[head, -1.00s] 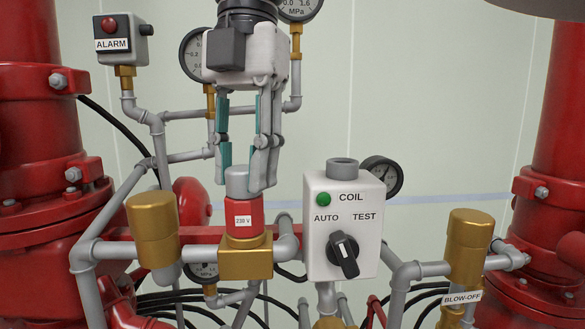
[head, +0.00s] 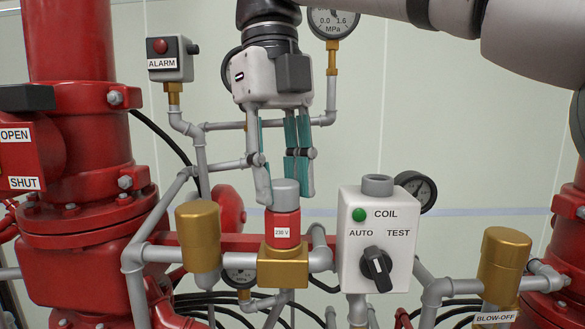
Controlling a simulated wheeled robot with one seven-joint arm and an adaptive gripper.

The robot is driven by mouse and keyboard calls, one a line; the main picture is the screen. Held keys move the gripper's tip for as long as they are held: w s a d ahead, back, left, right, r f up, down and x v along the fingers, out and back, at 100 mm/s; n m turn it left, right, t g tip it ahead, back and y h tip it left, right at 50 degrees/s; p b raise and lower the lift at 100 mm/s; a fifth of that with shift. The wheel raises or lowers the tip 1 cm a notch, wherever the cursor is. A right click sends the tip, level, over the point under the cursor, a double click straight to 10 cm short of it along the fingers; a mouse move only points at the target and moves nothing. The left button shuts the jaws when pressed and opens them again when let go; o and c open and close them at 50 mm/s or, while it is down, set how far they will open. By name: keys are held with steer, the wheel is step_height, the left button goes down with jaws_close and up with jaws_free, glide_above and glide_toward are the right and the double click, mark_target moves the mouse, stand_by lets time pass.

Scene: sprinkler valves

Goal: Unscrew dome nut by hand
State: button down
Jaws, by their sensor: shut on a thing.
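The dome nut (head: 286,196) is a grey rounded cap on top of the red coil (head: 283,224) labelled 230 V, which stands on a brass valve body (head: 283,268). My gripper (head: 287,186) points straight down over it. Its fingers, with teal pads, are shut on the nut, one at its left side and the other behind its right side. The nut is upright and in line with the coil. No gap between nut and coil shows. The contact on the right finger is partly hidden behind the nut.
A white COIL box (head: 376,240) with a black selector knob (head: 377,268) stands close on the right. A brass cylinder (head: 199,234) stands on the left. Gauges, an ALARM box (head: 170,60), grey pipes and large red pipework surround the spot. My arm crosses the upper right.

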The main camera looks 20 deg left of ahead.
stand_by(0.3)
steer(key=c, duration=1.1)
jaws_free()
steer(key=shift+c, duration=0.3)
